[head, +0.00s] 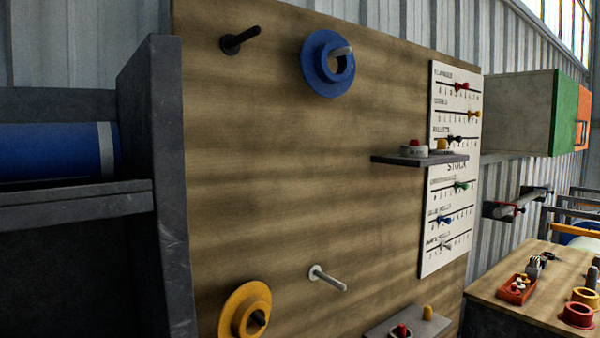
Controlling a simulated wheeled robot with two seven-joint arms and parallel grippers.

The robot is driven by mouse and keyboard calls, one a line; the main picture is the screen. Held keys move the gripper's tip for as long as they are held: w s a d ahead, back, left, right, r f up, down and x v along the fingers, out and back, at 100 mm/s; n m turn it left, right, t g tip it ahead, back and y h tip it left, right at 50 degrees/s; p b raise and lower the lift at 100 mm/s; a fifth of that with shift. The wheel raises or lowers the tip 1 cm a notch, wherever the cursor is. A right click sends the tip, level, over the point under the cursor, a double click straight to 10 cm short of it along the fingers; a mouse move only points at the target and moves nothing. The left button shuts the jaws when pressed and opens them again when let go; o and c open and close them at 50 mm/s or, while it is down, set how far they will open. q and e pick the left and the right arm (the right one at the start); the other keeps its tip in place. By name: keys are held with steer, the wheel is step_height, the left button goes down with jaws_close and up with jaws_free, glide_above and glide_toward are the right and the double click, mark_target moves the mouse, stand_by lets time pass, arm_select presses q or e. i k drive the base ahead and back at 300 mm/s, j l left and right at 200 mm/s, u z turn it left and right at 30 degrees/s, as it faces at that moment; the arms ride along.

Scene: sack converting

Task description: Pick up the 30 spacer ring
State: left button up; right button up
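No number 30 is readable on any ring, so I cannot tell which one is the 30 spacer ring. A large blue flanged ring (315,64) hangs on a pale peg high on the wooden board. A yellow flanged ring (235,312) hangs on a dark peg at the board's lower left. A red ring (578,316) and a smaller yellow ring (586,296) sit on the wooden bench at the lower right. Neither of my grippers is in view.
The upright wooden board (290,190) has an empty black peg (240,40) and an empty pale peg (327,279). A small shelf (440,159) juts out beside a white stock chart (450,255). A dark rack (160,150) stands left. A red tray (518,296) lies on the bench (500,262).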

mark_target(421, 151)
steer(key=i+l+u, duration=0.1)
steer(key=i+l, duration=0.15)
steer(key=l, duration=0.45)
steer(key=i+l+u, duration=0.15)
steer(key=l, duration=0.55)
steer(key=i+l+u, duration=0.1)
steer(key=l, duration=0.65)
steer(key=i+l+u, duration=0.1)
steer(key=i+l, duration=0.15)
steer(key=l, duration=0.5)
steer(key=i+l+u, duration=0.1)
steer(key=l, duration=0.7)
steer(key=i+l+u, duration=0.15)
steer(key=l, duration=0.6)
